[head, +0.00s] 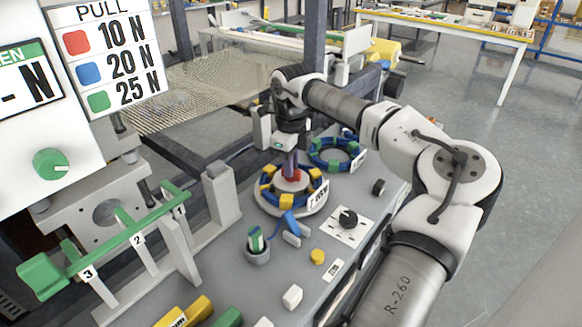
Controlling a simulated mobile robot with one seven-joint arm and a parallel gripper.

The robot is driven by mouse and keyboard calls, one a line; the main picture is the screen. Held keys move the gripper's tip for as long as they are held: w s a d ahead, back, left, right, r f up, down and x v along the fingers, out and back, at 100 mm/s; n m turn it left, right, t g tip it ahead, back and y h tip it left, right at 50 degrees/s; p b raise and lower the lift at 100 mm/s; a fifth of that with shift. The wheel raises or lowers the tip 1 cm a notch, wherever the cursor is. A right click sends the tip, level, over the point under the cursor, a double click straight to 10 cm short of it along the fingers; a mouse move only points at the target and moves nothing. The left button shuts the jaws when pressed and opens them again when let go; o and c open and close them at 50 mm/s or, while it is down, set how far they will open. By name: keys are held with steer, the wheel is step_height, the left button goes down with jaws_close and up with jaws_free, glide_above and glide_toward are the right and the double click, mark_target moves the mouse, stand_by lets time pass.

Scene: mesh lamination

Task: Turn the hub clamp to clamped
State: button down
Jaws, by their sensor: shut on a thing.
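A round hub (291,207) with a pale base stands on the grey bench, ringed by blue and yellow pieces. A small red part, which looks like the hub clamp (291,176), shows at its centre. My gripper (290,168) points straight down over the centre, shut on this red part. The fingers hide most of the clamp, and I cannot read which way it is turned.
A second ring, blue and green (336,154), lies behind and right of the hub. A black knob on a white plate (348,218), a yellow button (317,256) and a grey cup (257,252) stand in front. A green-handled rack (110,240) is at left.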

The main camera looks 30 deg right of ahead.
steer(key=shift+m+b, duration=0.3)
steer(key=shift+m, duration=0.8)
steer(key=c, duration=1.4)
jaws_free()
steer(key=shift+c, duration=0.2)
step_height(320, 180, up, 14)
steer(key=b, duration=0.1)
steer(key=shift+b, duration=0.3)
steer(key=shift+f, duration=0.1)
